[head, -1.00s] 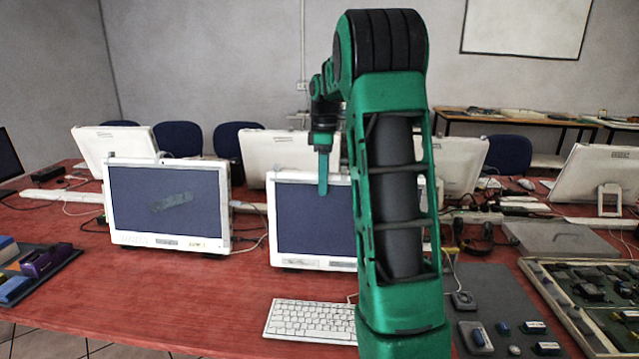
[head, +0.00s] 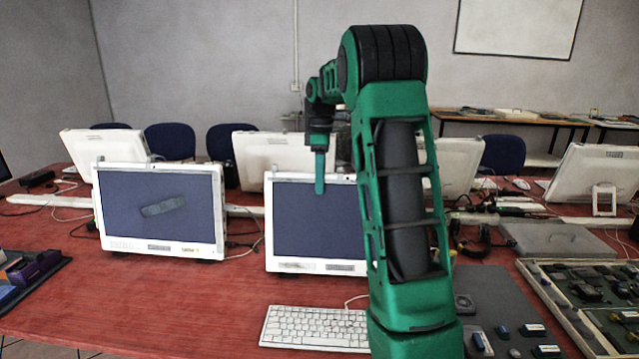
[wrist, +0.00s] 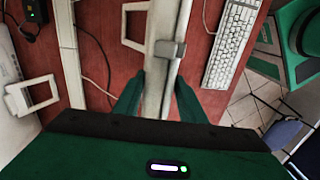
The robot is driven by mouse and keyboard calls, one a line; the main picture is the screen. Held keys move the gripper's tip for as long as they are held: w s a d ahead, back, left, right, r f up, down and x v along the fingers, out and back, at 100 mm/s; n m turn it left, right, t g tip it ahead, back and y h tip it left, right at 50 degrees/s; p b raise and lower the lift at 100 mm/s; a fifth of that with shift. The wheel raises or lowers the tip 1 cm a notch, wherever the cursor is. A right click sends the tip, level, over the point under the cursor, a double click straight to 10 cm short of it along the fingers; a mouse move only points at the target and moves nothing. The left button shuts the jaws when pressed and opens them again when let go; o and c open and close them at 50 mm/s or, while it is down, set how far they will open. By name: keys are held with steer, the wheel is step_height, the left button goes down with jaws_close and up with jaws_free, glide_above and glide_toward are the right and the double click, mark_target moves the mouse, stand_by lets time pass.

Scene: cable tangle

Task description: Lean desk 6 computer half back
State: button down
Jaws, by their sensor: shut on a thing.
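A white all-in-one computer (head: 315,225) with a dark screen stands in the middle of the red table, partly hidden by my arm. No desk number is readable on it. My gripper (head: 319,178) is at its top edge, with one finger in front of the screen. In the wrist view my gripper (wrist: 158,100) has its green fingers on either side of the computer's thin top edge (wrist: 168,62), shut on it. The computer looks close to upright; its exact lean is hard to tell.
A second computer (head: 160,208) stands to the left. More computers (head: 270,155) stand behind, backs toward me. A white keyboard (head: 315,327) lies in front of the held computer. A parts tray (head: 530,275) is at right. Cables run behind the computers.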

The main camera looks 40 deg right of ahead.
steer(key=c, duration=1.3)
jaws_free()
steer(key=shift+w+d+f, duration=0.1)
steer(key=shift+f, duration=0.05)
steer(key=r, duration=1.1)
steer(key=shift+w+d, duration=0.2)
steer(key=shift+w, duration=0.1)
steer(key=shift+f, duration=0.1)
steer(key=s+a+f+m, duration=0.5)
steer(key=s+f, duration=0.1)
steer(key=s, duration=0.6)
steer(key=s+a+f+m, duration=0.5)
steer(key=s+a+f, duration=0.1)
steer(key=s, duration=0.6)
steer(key=s+a+f+m, duration=0.5)
steer(key=s+f, duration=0.1)
steer(key=s, duration=0.7)
steer(key=shift+a+f+m+t, duration=0.15)
steer(key=shift+a+m+t, duration=0.05)
steer(key=shift+m+t, duration=0.1)
